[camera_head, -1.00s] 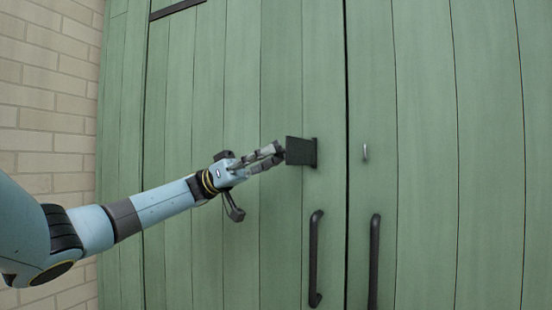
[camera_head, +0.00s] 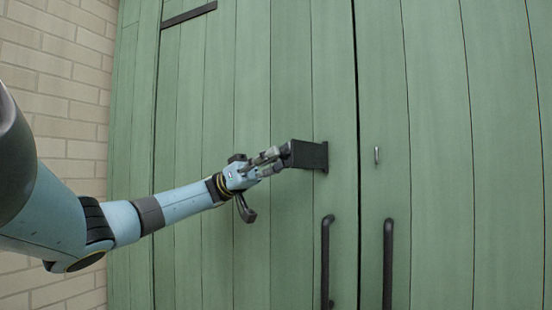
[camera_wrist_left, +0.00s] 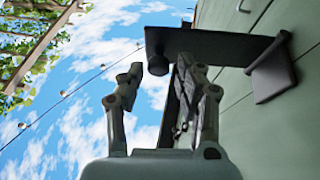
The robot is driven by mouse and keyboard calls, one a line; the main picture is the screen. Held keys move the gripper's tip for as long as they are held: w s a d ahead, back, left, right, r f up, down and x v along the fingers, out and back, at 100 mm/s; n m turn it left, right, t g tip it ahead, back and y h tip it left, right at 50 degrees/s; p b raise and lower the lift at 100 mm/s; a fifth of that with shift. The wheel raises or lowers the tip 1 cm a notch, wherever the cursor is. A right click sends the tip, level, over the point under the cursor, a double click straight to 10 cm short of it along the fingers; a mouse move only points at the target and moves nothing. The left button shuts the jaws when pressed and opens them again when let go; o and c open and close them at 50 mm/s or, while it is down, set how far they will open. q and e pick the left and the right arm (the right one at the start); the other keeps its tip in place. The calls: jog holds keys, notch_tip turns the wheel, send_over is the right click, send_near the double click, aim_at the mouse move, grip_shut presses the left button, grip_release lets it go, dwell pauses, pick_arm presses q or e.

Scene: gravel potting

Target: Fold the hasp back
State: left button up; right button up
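The dark hasp (camera_head: 309,154) is hinged on the left green door leaf, and its plate stands out from the door toward the left. In the left wrist view the hasp plate (camera_wrist_left: 225,47) reaches across beyond my fingers from its base plate (camera_wrist_left: 271,80) on the door. A dark round knob (camera_wrist_left: 157,64) on the plate shows between the fingertips. My left gripper (camera_head: 283,155) is at the plate's free end. In the wrist view its fingers (camera_wrist_left: 157,78) are apart, on either side of the knob; contact cannot be made out. My right gripper is out of view.
A small metal staple (camera_head: 376,155) sits on the right door leaf. Two dark upright handles, left (camera_head: 326,260) and right (camera_head: 388,262), flank the door seam below the hasp. A brick wall (camera_head: 60,100) stands at the left.

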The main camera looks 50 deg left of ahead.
pick_arm(q)
jog(key=shift+o, duration=0.4)
jog(key=v, duration=0.7)
jog(key=shift+a+f, duration=0.15)
jog(key=shift+a, duration=0.15)
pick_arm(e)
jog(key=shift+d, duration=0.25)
pick_arm(q)
jog(key=shift+s, duration=0.1)
